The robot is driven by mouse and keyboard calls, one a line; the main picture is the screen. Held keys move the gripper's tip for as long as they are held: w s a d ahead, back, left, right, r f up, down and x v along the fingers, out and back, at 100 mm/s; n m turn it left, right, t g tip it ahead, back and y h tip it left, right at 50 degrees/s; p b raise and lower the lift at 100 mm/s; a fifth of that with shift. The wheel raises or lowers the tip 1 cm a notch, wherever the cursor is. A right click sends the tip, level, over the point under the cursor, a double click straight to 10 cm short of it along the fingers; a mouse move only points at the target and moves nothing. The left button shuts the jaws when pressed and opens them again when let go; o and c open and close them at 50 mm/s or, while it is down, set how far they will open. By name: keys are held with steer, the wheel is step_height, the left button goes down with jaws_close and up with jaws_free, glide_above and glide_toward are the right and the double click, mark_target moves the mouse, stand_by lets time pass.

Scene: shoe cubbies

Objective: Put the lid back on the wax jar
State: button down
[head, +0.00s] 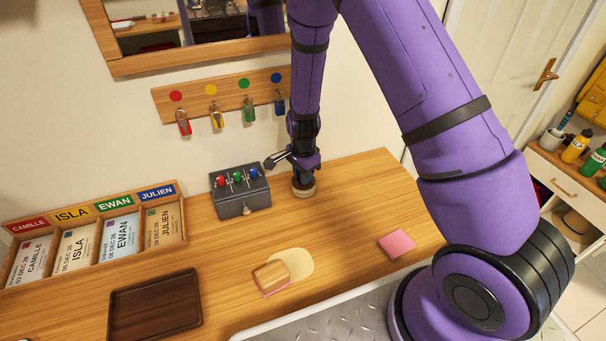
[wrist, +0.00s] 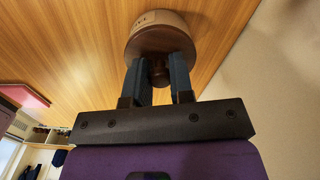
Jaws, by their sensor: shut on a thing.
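The wax jar (wrist: 160,19) is a short, round, tan tub with small dark marks on its side. In the head view the wax jar (head: 303,192) stands on the wooden bench top, right of the grey box. The lid (wrist: 153,44) is a dark brown disc with a round knob. It is at the jar's mouth; I cannot tell whether it is fully seated or slightly apart. My gripper (wrist: 158,78) is shut on the lid's knob, one finger on each side. In the head view my gripper (head: 303,176) points down over the jar and hides most of the lid.
A grey box (head: 243,203) with coloured knobs stands close left of the jar. Keys hang from a wall rack (head: 225,93). A card holder (head: 95,238), dark tray (head: 155,306), wooden block (head: 270,276) and pink pad (head: 397,243) are farther away.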

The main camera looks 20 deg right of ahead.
steer(key=shift+c, duration=2.2)
jaws_free()
steer(key=shift+r, duration=0.1)
steer(key=shift+r, duration=3.4)
steer(key=shift+c, duration=0.2)
jaws_close()
steer(key=shift+f, duration=2.45)
